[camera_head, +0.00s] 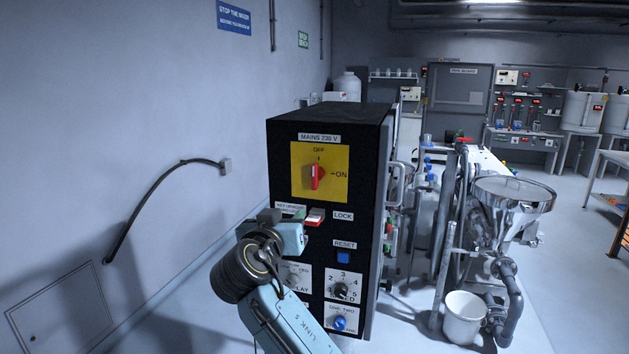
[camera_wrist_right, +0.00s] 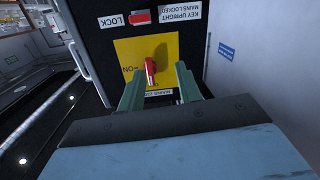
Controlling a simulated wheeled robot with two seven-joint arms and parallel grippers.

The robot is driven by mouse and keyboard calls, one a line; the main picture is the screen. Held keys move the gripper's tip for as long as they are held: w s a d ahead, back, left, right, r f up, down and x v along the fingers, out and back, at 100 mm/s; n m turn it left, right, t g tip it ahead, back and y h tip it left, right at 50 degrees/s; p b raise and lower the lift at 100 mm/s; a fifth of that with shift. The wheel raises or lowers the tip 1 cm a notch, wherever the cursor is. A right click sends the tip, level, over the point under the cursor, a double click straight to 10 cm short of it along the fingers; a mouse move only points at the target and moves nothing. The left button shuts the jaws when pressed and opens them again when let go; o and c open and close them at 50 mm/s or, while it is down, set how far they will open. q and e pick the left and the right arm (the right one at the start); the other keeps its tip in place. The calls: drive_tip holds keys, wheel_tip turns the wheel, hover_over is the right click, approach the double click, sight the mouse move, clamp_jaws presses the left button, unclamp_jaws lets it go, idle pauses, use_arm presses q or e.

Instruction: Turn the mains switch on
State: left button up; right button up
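The mains switch is a red handle (camera_head: 317,176) on a yellow plate (camera_head: 335,187), on the front of a black cabinet (camera_head: 283,185). The handle stands upright, in line with the OFF mark; ON is to its right. My right gripper (camera_head: 290,235) is in front of the panel, below the switch in the head view; its fingertips are hard to make out there. In the upside-down wrist view, my right gripper (camera_wrist_right: 158,80) is open, and the red handle (camera_wrist_right: 151,70) shows between its fingers. I cannot tell whether they touch it. My left gripper is not in view.
A red lock key (camera_head: 315,216) sits below the yellow plate, close to my gripper. A blue reset button (camera_head: 343,257) and a speed knob (camera_head: 341,290) are lower on the panel. A steel hopper (camera_head: 514,195) and a white bucket (camera_head: 463,317) stand to the right.

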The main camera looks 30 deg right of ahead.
drive_tip(key=m+h, duration=0.1)
drive_tip(key=m, duration=0.1)
approach(313, 175)
drive_tip(key=v, duration=0.2)
drive_tip(key=p+x, duration=0.4)
drive_tip(key=x, duration=0.8)
drive_tip(key=shift+w+d, duration=0.25)
drive_tip(key=shift+d, duration=0.1)
